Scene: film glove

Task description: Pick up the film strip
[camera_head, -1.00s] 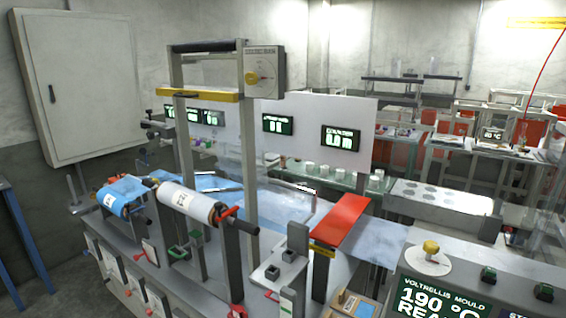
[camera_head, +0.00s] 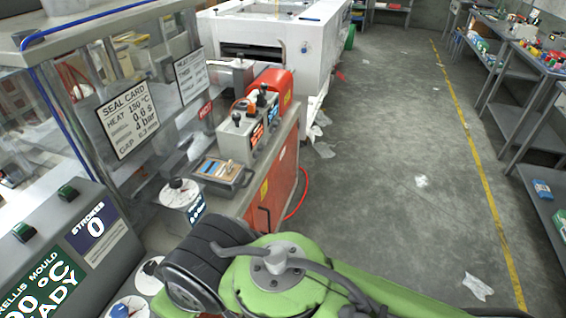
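I cannot pick out a film strip for certain in the head view. Crumpled pale scraps, possibly film, lie on the floor: one at the foot of the white machine (camera_head: 322,148), a small one in mid-aisle (camera_head: 421,181), and one at lower right (camera_head: 478,287). My green and black arm fills the bottom middle of the view. My gripper is not visible.
A bench with a control box (camera_head: 238,138) and a red-fronted cabinet (camera_head: 278,180) stands left of the aisle. A white machine (camera_head: 270,38) is behind it. Shelving (camera_head: 520,75) lines the right. The grey floor between is mostly open, with a yellow line (camera_head: 467,140).

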